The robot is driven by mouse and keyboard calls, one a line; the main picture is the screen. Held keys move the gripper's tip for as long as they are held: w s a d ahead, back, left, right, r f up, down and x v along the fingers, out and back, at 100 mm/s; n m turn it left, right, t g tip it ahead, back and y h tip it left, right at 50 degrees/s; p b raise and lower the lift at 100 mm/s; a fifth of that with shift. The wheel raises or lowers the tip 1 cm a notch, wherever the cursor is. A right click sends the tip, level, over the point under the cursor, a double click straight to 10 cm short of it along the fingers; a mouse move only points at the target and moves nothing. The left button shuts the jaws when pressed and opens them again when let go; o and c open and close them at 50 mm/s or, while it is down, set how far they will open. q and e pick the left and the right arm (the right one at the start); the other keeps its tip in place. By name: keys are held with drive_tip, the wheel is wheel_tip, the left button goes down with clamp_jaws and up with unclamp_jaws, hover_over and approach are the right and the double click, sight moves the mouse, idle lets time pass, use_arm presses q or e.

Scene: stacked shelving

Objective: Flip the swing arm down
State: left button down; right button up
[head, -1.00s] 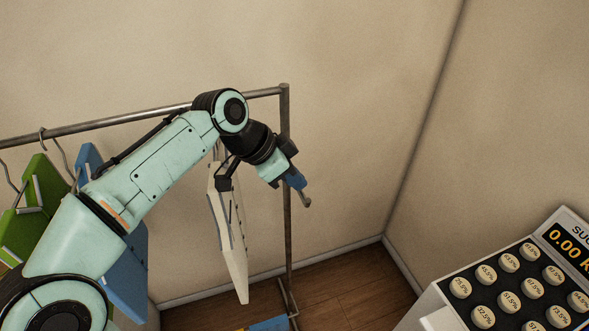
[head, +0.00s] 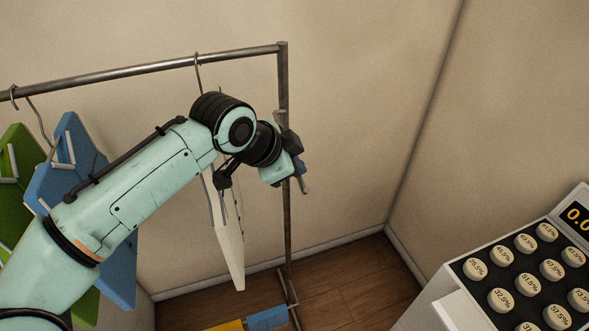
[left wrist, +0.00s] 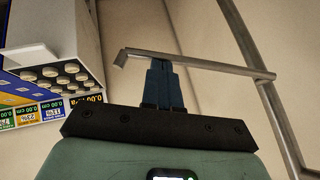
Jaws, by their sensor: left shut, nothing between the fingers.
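The swing arm (left wrist: 205,64) is a grey metal rod in the left wrist view. It joins the rack's post at right and has a short bent end at left. In the head view only a small grey end (head: 305,186) shows beside my left gripper (head: 299,168). My left gripper is shut and empty. Its blue fingertips (left wrist: 160,66) overlap the rod in the left wrist view; I cannot tell whether they touch it. My own wrist hides most of the rod in the head view. My right gripper is not in view.
The rack's top rail (head: 130,72) and post (head: 286,225) stand close to my left arm. A white panel (head: 229,250) hangs just below my wrist; blue (head: 122,265) and green (head: 15,160) ones hang left. A button console (head: 470,300) stands right. Floor between is clear.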

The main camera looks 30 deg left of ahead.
use_arm(q)
drive_tip(key=w+a+f+t+y+b, duration=0.1)
drive_tip(key=a+f+b, duration=0.1)
drive_tip(key=f+b, duration=0.2)
drive_tip(key=w+a+f+m+t+y+b, duration=0.1)
drive_tip(key=w+a+f+b, duration=0.1)
drive_tip(key=f+b, duration=0.2)
drive_tip(key=shift+w+f, duration=0.25)
drive_tip(key=shift+f, duration=0.95)
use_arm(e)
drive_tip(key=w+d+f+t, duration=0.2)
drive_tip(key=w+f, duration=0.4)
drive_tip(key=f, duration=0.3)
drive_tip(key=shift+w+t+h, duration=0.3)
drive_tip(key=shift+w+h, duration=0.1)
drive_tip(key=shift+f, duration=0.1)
